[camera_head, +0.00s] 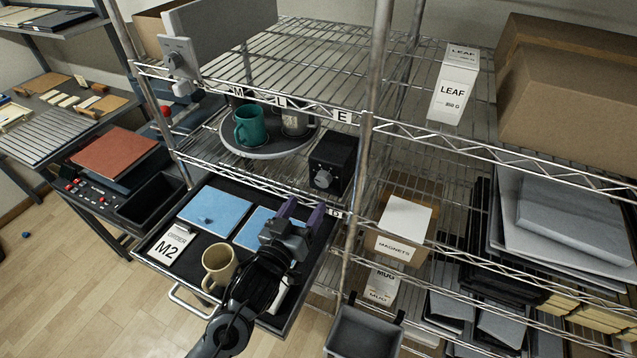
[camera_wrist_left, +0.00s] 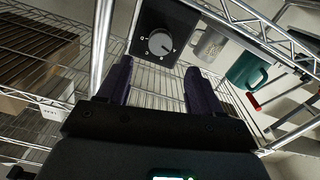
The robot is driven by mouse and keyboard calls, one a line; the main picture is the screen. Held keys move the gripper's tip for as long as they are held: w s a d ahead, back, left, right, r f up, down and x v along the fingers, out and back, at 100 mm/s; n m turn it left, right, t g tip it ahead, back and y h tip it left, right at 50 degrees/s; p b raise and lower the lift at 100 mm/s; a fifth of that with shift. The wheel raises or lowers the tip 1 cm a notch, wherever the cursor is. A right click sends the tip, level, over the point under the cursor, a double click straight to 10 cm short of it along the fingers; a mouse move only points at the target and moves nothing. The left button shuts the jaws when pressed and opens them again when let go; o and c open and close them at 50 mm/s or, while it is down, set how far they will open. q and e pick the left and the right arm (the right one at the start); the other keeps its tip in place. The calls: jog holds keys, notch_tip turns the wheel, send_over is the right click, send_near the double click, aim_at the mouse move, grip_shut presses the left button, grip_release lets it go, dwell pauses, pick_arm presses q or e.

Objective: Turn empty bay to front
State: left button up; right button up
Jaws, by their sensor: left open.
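A round grey turntable (camera_head: 268,154) sits on the middle wire shelf. A green mug (camera_head: 250,126) stands at its left and a grey mug (camera_head: 294,122) at its back right. A black control box (camera_head: 338,155) with a grey knob (camera_head: 322,179) stands right of the turntable. My left gripper (camera_head: 303,212) is open and empty, below and in front of the box. In the left wrist view the knob (camera_wrist_left: 161,43) shows beyond and between the open fingers (camera_wrist_left: 159,75), apart from them. The green mug (camera_wrist_left: 246,70) and grey mug (camera_wrist_left: 208,46) also show there.
Below, a black pulled-out tray (camera_head: 165,275) holds blue pads (camera_head: 215,208), an M2 order card (camera_head: 168,245) and a beige mug (camera_head: 218,265). A metal shelf post (camera_head: 362,150) stands right of the box. A magnets box (camera_head: 403,228) is further right.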

aim_at(321, 182)
pick_arm(q)
jog(key=p+x, duration=0.2)
jog(key=x, duration=0.6)
jog(key=c, duration=1.1)
jog(key=shift+o, duration=0.2)
